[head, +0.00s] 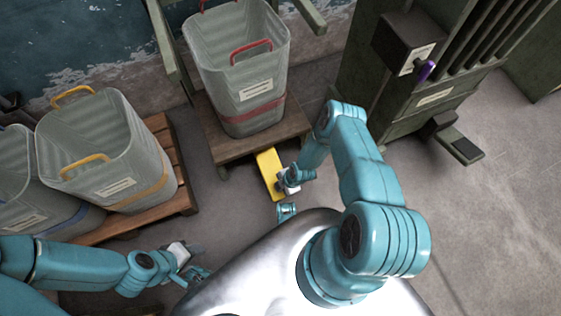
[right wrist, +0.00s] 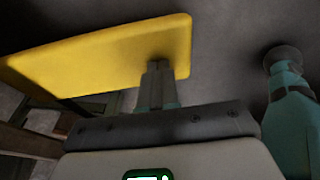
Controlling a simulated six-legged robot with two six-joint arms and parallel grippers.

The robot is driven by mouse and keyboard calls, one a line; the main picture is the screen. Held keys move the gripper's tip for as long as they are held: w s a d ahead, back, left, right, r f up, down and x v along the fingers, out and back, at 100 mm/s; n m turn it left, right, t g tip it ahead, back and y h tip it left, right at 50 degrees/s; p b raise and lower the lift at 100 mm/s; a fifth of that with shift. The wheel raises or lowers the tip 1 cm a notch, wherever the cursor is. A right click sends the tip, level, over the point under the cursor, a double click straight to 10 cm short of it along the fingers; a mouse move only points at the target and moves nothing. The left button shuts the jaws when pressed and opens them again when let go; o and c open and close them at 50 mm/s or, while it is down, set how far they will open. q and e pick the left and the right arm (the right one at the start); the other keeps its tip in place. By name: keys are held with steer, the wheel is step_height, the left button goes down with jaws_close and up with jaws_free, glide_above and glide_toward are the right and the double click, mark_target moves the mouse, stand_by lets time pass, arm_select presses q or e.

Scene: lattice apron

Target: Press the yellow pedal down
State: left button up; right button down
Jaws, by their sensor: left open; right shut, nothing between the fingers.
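The yellow pedal (head: 268,168) is a flat oblong plate low at the front of a wheeled platform in the head view. It also fills the upper left of the right wrist view (right wrist: 100,58). My right gripper (head: 283,187) is at the pedal's near right end. In the right wrist view its shut, empty fingers (right wrist: 157,75) overlap the pedal's edge near its right end. I cannot tell whether they touch it. My left gripper (head: 196,262) is open and empty over the floor at the lower left, well apart from the pedal.
A grey bin with a red band (head: 240,85) stands on the platform (head: 228,150) behind the pedal. A bin with a yellow band (head: 105,150) stands on a wooden pallet (head: 183,190) at left. A green cabinet (head: 400,90) stands at right.

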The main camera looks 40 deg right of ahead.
arm_select(q)
steer(key=shift+a+f, duration=0.1)
steer(key=shift+f, duration=0.3)
arm_select(e)
steer(key=shift+f, duration=0.5)
arm_select(q)
steer(key=shift+f+b, duration=0.1)
steer(key=shift+b, duration=0.25)
arm_select(e)
steer(key=shift+f, duration=0.15)
